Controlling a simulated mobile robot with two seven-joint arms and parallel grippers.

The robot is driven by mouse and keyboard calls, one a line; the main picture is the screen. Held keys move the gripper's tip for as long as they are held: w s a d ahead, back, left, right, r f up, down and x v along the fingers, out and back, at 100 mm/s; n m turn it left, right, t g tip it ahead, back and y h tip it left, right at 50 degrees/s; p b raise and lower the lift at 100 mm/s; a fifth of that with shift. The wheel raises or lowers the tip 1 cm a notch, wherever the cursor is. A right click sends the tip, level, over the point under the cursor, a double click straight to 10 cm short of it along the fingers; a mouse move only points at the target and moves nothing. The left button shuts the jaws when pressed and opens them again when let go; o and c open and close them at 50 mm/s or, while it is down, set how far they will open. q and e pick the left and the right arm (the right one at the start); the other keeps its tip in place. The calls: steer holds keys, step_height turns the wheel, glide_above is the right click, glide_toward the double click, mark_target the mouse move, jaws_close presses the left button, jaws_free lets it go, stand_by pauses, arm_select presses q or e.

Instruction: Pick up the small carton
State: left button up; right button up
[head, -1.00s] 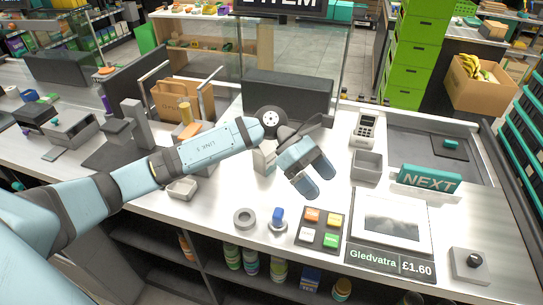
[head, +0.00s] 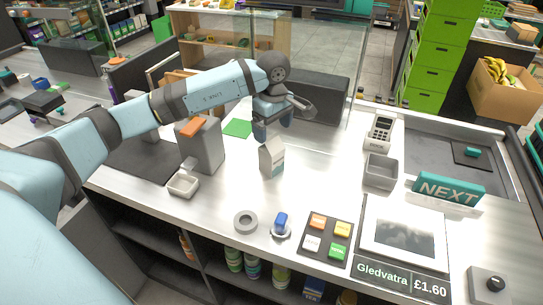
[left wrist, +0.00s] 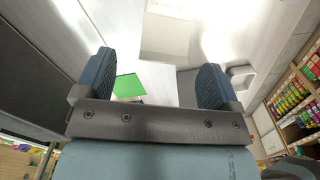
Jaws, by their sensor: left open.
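The small carton (head: 271,158) is white and grey with a gabled top and stands upright on the metal counter. My left gripper (head: 273,131) is open and empty, just behind and above the carton in the head view. In the left wrist view a pale box, which looks like the carton (left wrist: 166,36), lies beyond the open fingers (left wrist: 155,68), with no contact visible. My right gripper is not in view.
A grey ring (head: 245,222), a blue-topped stamp (head: 281,223) and a keypad (head: 326,236) are in front. A grey bin (head: 380,171) stands right.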

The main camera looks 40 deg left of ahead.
mark_target(271, 139)
arm_select(q)
steer(key=shift+s+f+p, duration=0.15)
steer(key=shift+f+p, duration=0.05)
steer(key=shift+f, duration=1.3)
steer(key=shift+s+f+p, duration=0.1)
steer(key=shift+f+p, duration=0.1)
steer(key=shift+f, duration=1.25)
steer(key=shift+a+r, duration=0.1)
steer(key=c, duration=1.3)
